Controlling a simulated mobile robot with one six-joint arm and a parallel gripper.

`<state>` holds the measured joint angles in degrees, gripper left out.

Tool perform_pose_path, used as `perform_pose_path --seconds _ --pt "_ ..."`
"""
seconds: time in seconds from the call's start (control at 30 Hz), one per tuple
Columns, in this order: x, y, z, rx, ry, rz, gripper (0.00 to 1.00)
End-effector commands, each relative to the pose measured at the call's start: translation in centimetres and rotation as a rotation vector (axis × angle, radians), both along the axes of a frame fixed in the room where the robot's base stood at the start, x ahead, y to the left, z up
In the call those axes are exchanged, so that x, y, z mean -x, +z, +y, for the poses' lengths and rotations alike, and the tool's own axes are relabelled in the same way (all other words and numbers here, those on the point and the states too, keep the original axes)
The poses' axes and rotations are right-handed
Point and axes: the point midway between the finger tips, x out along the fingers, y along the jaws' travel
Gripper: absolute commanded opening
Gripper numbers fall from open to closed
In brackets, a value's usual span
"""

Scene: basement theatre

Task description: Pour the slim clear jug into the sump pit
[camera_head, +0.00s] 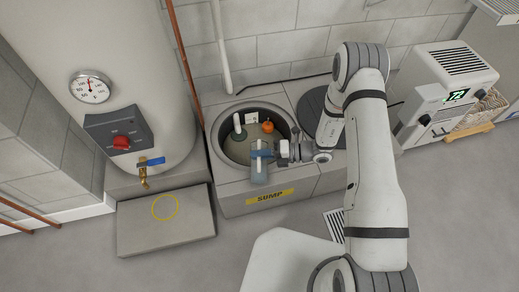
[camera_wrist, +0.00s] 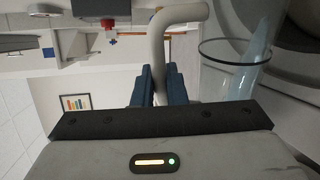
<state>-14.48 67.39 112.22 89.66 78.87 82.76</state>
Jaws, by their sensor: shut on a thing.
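The slim clear jug (camera_head: 259,172) holds pale blue liquid and is at the front rim of the round sump pit (camera_head: 229,157), overlapping its opening in the head view. My gripper (camera_head: 267,153) is at the jug's right side, shut on its handle. In the wrist view the blue fingers (camera_wrist: 160,85) close on the pale curved handle (camera_wrist: 157,45), and the clear jug (camera_wrist: 212,82) shows at right. It looks tilted. The pale blue liquid there lies along one side and seems to reach past the rim; whether it falls into the pit is unclear.
Inside the pit are an orange float (camera_head: 267,127) and a pale pipe (camera_head: 238,122). A water heater (camera_head: 110,45) with a brass tap stands left, behind a grey step (camera_head: 165,222). A white heater unit (camera_head: 445,85) stands right. The floor in front is open.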

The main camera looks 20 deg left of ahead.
Motion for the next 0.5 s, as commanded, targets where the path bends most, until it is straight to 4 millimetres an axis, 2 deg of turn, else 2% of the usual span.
perform_pose_path --seconds 0.5 --pt "-0.6 -0.04 0.18 0.016 0.001 0.056 0.0"
